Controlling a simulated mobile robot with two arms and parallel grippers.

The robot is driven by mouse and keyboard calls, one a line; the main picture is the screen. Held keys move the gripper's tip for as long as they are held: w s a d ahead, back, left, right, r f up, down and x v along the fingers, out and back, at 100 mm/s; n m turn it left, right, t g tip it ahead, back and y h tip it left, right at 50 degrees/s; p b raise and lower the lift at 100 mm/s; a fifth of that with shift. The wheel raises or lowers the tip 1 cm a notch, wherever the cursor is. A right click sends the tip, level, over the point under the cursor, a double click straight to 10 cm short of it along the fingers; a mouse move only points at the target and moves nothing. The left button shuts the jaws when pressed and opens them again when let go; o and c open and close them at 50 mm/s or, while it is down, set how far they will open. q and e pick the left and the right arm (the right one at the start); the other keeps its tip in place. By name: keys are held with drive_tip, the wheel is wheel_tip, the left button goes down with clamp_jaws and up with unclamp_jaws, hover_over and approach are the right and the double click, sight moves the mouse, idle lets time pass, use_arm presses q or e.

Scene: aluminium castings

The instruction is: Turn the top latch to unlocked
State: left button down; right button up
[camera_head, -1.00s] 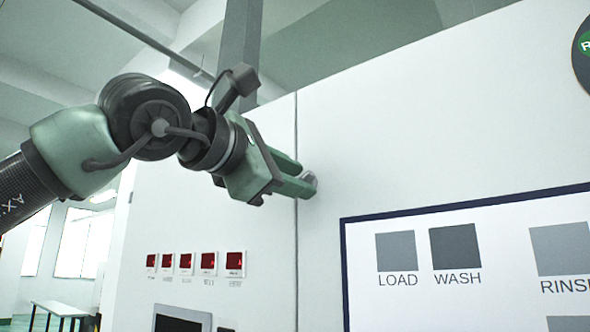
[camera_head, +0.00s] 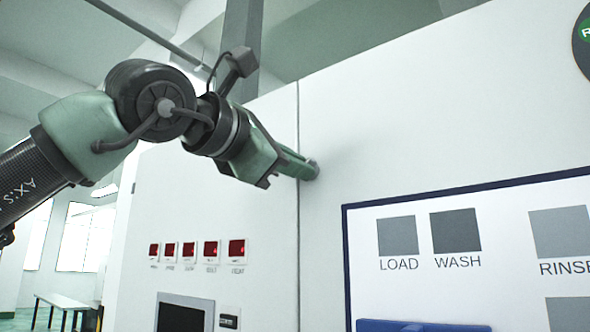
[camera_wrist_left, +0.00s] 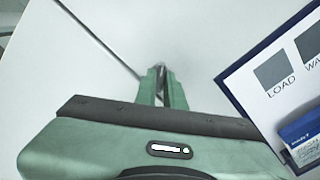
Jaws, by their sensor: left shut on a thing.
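The top latch (camera_head: 313,170) is a small grey metal piece on the white cabinet front, just right of the vertical panel seam. My left gripper (camera_head: 308,171) reaches it from the left and is shut on it, its green fingers hiding most of it. In the left wrist view, the fingers of my left gripper (camera_wrist_left: 161,80) close around a narrow dark part of the latch (camera_wrist_left: 161,70). The latch's exact angle is hard to tell. My right gripper is not in view.
The white cabinet front (camera_head: 400,110) fills the right side. A blue-framed board (camera_head: 455,195) with grey squares labelled LOAD and WASH is to the lower right. Red displays (camera_head: 200,250) and a dark screen (camera_head: 182,314) sit lower left. A bench (camera_head: 65,302) stands far left.

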use_arm(q)
drive_tip(key=shift+r+n+b, duration=0.1)
drive_tip(key=shift+n+b, duration=2.3)
drive_tip(key=shift+n, duration=2.8)
drive_tip(key=shift+r, duration=0.1)
drive_tip(key=c, duration=1.5)
unclamp_jaws()
drive_tip(key=b+v, duration=0.2)
drive_tip(key=v, duration=0.5)
drive_tip(key=shift+s+a+b, duration=0.2)
drive_tip(key=shift+s+b, duration=0.15)
